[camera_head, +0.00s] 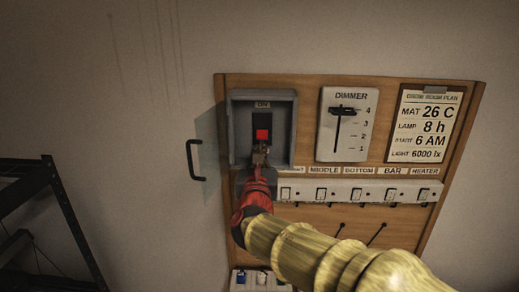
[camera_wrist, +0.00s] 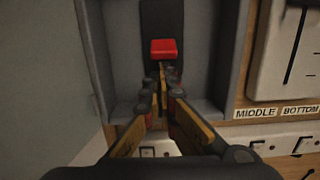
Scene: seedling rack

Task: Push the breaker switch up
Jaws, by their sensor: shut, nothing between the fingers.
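The breaker switch has a red lever (camera_head: 263,134) on a dark plate, inside a grey box (camera_head: 236,130) with "ON" marked at the top. The box's clear door stands open to the left, with a black handle. My gripper (camera_head: 260,158) is shut and empty, at the lower part of the box opening, just below the red lever. In the wrist view, the red lever (camera_wrist: 164,48) is straight ahead of the closed fingertips (camera_wrist: 162,72). I cannot tell whether the fingertips touch it.
A dimmer panel (camera_head: 347,124) and a paper plan (camera_head: 425,127) are to the right on the wooden board. A row of labelled switches (camera_head: 360,192) runs below. A dark metal rack (camera_head: 75,220) stands at the left. The wall left of the door is bare.

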